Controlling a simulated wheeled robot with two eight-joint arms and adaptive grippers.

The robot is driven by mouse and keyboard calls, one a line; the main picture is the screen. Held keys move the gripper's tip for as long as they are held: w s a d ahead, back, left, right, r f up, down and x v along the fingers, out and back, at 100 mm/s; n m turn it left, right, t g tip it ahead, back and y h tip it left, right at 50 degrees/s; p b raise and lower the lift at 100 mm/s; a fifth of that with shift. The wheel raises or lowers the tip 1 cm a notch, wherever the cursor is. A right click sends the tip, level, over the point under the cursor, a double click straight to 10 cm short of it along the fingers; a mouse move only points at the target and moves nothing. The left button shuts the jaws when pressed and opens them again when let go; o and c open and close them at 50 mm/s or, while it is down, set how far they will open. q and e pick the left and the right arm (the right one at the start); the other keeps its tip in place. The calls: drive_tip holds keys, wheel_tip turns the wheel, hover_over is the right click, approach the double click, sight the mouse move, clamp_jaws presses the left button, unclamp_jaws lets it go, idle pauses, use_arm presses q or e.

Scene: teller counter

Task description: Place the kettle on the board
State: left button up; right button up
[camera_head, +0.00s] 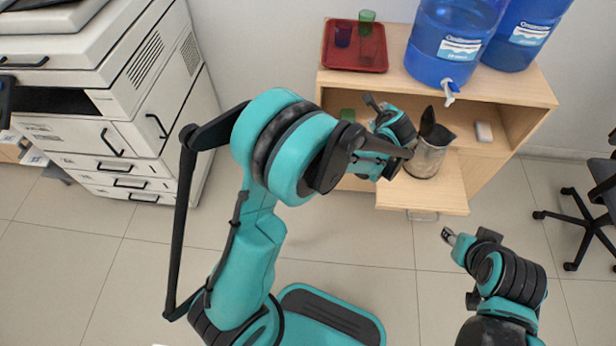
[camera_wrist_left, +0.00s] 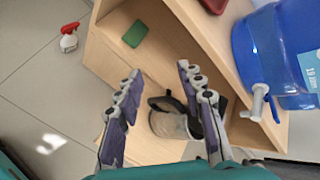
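The kettle (camera_head: 427,157) has a metallic body with a black handle and stands upright on the pale pull-out board (camera_head: 445,197) of the wooden cabinet. My left gripper (camera_head: 393,143) is beside the kettle, on its left side in the head view. In the left wrist view, its two fingers (camera_wrist_left: 158,95) are spread wide, and the kettle (camera_wrist_left: 168,124) shows between and beyond them. I see no finger closed on the kettle. My right gripper (camera_head: 449,236) is in front of the board, apart from it; its finger opening is too small to judge.
On the cabinet top are a red tray (camera_head: 355,62) with cups and blue water jugs (camera_head: 440,45). A white item (camera_head: 484,131) and a green block (camera_wrist_left: 135,33) lie on the shelf. A spray bottle (camera_wrist_left: 69,37) stands on the floor. An office chair (camera_head: 590,210) is right.

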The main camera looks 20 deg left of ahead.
use_arm(q)
drive_tip(key=s+a+r+n+g+h, duration=0.1)
drive_tip(key=s+a+r+n, duration=0.2)
drive_tip(key=s+n, duration=0.35)
drive_tip(key=s+a+r+n+g+h, duration=0.1)
drive_tip(key=s+a+r+n, duration=0.2)
drive_tip(key=s, duration=0.6)
drive_tip(key=s+a+r+n, duration=0.25)
drive_tip(key=s+n, duration=0.25)
drive_tip(key=s, duration=0.3)
drive_tip(key=s+f+n+h, duration=0.1)
drive_tip(key=s+f+n, duration=0.1)
drive_tip(key=s+n, duration=0.4)
drive_tip(key=s, duration=0.3)
drive_tip(key=shift+s+g+h, duration=0.25)
drive_tip(key=shift+g+h, duration=0.05)
drive_tip(key=shift+h, duration=0.1)
